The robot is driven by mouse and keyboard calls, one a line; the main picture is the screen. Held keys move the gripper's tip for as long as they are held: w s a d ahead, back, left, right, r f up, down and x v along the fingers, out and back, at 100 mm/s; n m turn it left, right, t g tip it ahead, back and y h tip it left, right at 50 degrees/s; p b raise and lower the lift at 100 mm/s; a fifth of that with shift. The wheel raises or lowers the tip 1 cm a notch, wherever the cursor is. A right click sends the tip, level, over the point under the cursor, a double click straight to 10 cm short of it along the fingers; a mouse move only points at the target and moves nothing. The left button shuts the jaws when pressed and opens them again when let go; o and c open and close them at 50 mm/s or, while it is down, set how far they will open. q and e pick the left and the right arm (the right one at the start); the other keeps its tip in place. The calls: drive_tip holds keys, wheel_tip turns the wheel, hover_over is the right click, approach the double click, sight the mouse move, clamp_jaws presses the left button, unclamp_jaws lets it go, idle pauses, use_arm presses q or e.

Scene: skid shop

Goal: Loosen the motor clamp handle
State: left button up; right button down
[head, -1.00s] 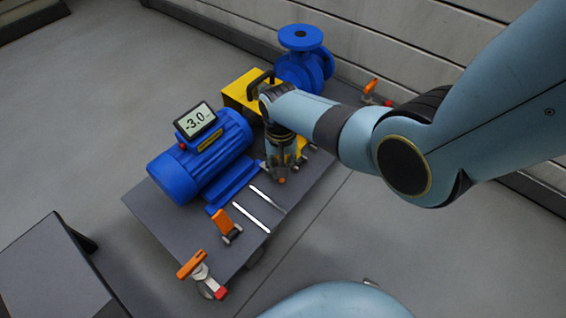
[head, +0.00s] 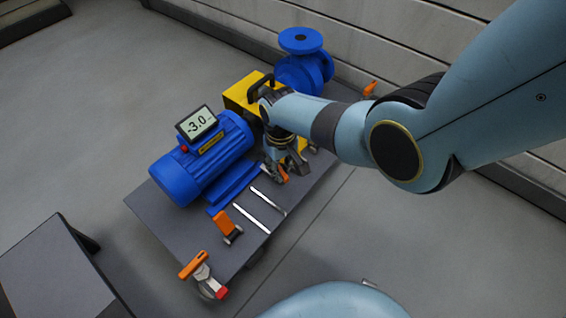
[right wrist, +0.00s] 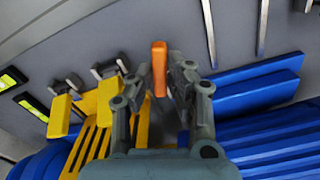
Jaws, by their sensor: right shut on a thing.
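The blue motor (head: 195,170) sits on the dark skid plate (head: 165,212). My right gripper (head: 284,172) is low beside the motor's right end, pointing down. It is shut on an orange clamp handle (right wrist: 159,68), which stands between its fingers in the right wrist view. In the head view only a small orange part of this handle (head: 284,179) shows by the fingertips; the rest is hidden. Another orange clamp handle (head: 222,221) stands near the motor's front foot. My left gripper is not in view.
Two silver strips (head: 252,218) lie on the plate. An orange-handled clamp with a red tip (head: 192,265) is at the front edge. A yellow guard (head: 238,94) and a blue pump (head: 302,70) stand behind. The display (head: 198,124) on the motor reads -3.0.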

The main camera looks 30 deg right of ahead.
sight(281, 171)
drive_tip(key=shift+n, duration=1.4)
drive_tip(key=c, duration=1.1)
unclamp_jaws()
use_arm(q)
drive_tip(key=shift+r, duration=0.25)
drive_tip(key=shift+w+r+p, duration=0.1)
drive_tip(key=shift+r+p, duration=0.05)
drive_tip(key=shift+p, duration=0.15)
use_arm(e)
drive_tip(key=shift+r, duration=0.1)
wheel_tip(281, 171, up, 7)
drive_tip(key=p, duration=0.6)
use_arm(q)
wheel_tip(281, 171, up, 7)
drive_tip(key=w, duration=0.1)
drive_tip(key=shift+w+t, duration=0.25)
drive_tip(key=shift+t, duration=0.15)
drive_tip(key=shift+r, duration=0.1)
